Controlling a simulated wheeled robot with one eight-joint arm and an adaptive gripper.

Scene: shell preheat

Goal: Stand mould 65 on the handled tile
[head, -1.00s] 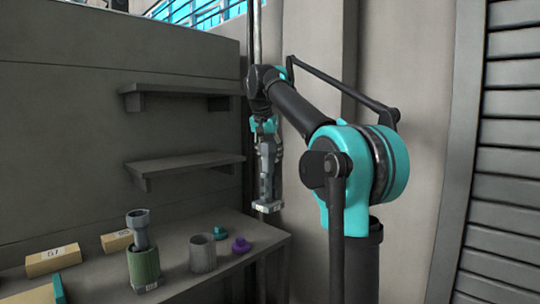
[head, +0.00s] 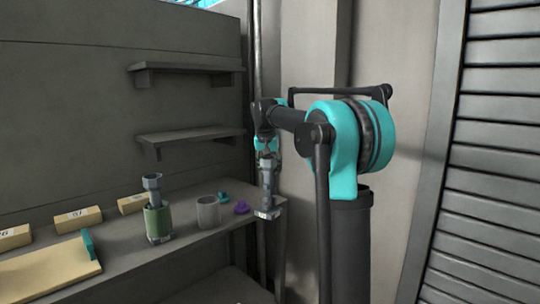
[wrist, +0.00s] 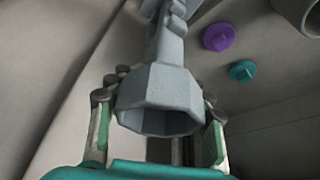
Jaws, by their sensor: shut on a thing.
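My gripper (head: 267,160) points down at the right end of the bench and is shut on a grey mould (head: 268,189). The mould hangs upright below it, with a small pale label at its lower end, too small to read. In the wrist view the mould's faceted, hollow end (wrist: 160,95) sits between the two fingers. The cream tile (head: 45,275) with a teal handle (head: 88,243) lies at the bench's front left, partly cut off by the picture edge. My gripper is well to its right.
A green holder (head: 158,224) with another grey mould (head: 152,183) in it stands beside a grey cup (head: 207,212). Teal (head: 223,198) and purple (head: 241,208) knobs lie nearby. Several labelled blocks (head: 78,219) line the back. Two shelves (head: 190,134) hang above the bench.

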